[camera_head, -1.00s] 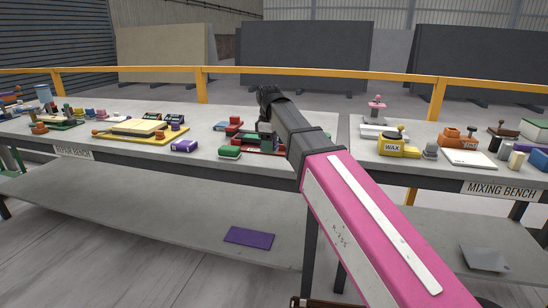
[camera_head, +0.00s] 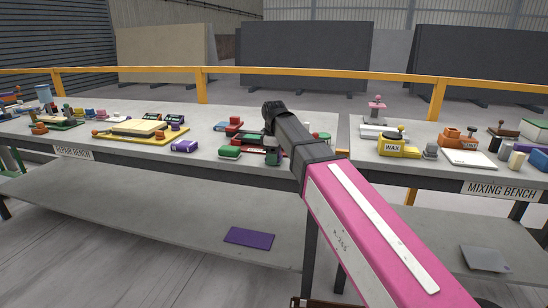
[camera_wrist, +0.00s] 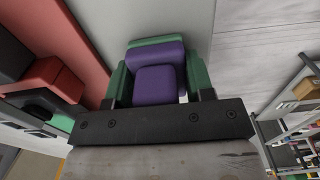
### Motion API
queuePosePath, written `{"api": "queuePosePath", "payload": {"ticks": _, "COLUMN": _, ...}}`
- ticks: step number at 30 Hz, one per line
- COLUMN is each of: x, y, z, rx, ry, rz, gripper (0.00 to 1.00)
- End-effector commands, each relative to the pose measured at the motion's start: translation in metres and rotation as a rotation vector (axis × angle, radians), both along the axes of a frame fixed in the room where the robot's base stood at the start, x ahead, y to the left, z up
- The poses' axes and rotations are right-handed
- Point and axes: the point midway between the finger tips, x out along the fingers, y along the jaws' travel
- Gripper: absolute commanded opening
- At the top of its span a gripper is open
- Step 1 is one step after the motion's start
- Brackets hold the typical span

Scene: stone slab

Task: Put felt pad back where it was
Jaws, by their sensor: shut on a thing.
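In the wrist view, my gripper (camera_wrist: 157,85) is shut on a purple block (camera_wrist: 155,84), which sits between green side pieces (camera_wrist: 199,78). More green shows behind its far end. The purple block looks like the felt pad, but its material cannot be told. In the head view, my dark wrist is over the repair bench (camera_head: 50,144), by a red and green fixture (camera_head: 258,153). My arm hides the fingertips and the held block there. Whether the block touches anything below cannot be told.
A yellow tray (camera_head: 135,132) is farther left. A wax tin (camera_head: 392,148) is on the mixing bench at right. A flat purple sheet (camera_head: 249,237) lies on the lower shelf.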

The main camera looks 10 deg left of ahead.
Motion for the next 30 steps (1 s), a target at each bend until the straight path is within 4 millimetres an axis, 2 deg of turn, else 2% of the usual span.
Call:
{"api": "queuePosePath", "payload": {"ticks": 1, "x": 0.000, "y": 0.000, "z": -0.001, "rx": 0.000, "ry": 0.000, "rz": 0.000, "gripper": 0.52}}
{"api": "queuePosePath", "payload": {"ticks": 3, "x": 0.000, "y": 0.000, "z": -0.001, "rx": 0.000, "ry": 0.000, "rz": 0.000, "gripper": 0.74}}
{"api": "queuePosePath", "payload": {"ticks": 12, "x": 0.000, "y": 0.000, "z": 0.000, "rx": 0.000, "ry": 0.000, "rz": 0.000, "gripper": 0.74}}
{"api": "queuePosePath", "payload": {"ticks": 17, "x": 0.001, "y": 0.000, "z": 0.010, "rx": 0.001, "ry": -0.002, "rz": 0.000, "gripper": 0.74}}
{"api": "queuePosePath", "payload": {"ticks": 30, "x": 0.001, "y": 0.001, "z": 0.083, "rx": 0.001, "ry": -0.002, "rz": 0.000, "gripper": 0.74}}
